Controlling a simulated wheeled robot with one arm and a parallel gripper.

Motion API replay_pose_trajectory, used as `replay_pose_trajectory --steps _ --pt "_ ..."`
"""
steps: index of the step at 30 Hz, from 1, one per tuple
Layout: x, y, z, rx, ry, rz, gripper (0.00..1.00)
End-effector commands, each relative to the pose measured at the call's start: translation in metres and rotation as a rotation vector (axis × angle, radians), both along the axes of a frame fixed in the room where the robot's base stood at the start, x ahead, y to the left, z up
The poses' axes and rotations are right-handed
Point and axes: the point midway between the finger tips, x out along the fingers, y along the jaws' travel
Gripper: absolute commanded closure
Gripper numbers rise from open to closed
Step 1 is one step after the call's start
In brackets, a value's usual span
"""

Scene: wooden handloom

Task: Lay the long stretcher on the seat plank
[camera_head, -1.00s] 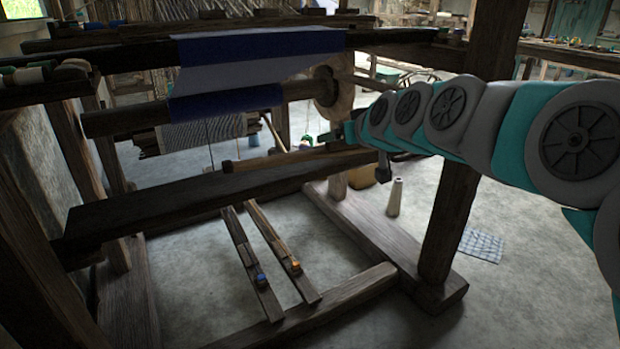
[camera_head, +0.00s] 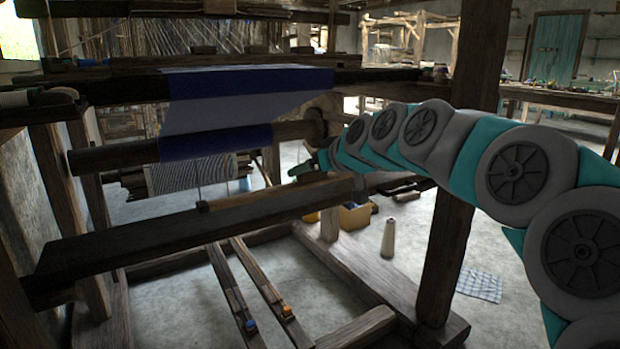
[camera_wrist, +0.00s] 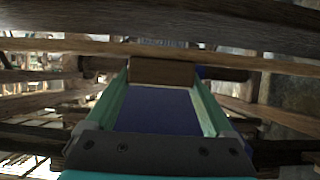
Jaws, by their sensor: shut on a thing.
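The seat plank (camera_head: 150,232) is a long dark board crossing the loom frame in the head view. The long stretcher (camera_head: 265,193), a thinner, lighter brown bar, runs along the far side of the plank's right half. I cannot tell whether it touches the plank or hangs just above it. My gripper (camera_head: 308,169) is at the stretcher's right part, with its tips partly hidden. In the wrist view, the teal fingers of my gripper (camera_wrist: 163,84) are shut on a brown wooden block face, which appears to be the stretcher (camera_wrist: 163,72).
Blue and white cloth (camera_head: 220,105) hangs on beams above the plank. A thick upright post (camera_head: 460,150) stands beside my arm. Two treadles (camera_head: 235,290) (camera_head: 265,280) lie below. A cone (camera_head: 388,238) and checked cloth (camera_head: 480,284) are on the floor at right.

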Motion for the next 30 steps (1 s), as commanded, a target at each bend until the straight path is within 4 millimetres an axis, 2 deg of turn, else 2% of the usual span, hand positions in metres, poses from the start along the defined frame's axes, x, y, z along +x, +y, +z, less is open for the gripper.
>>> replay_pose_trajectory --steps 6,12,17,24,30 --pt "0.037 0.004 -0.003 -0.001 -0.002 0.000 0.81" --pt "0.056 0.005 -0.005 0.000 -0.001 -0.001 0.81" --pt "0.059 0.006 -0.009 0.001 -0.002 0.000 0.81" --pt "0.058 0.005 -0.038 0.001 0.000 0.000 0.81" --pt "0.059 0.005 -0.039 0.001 -0.003 0.000 0.81"
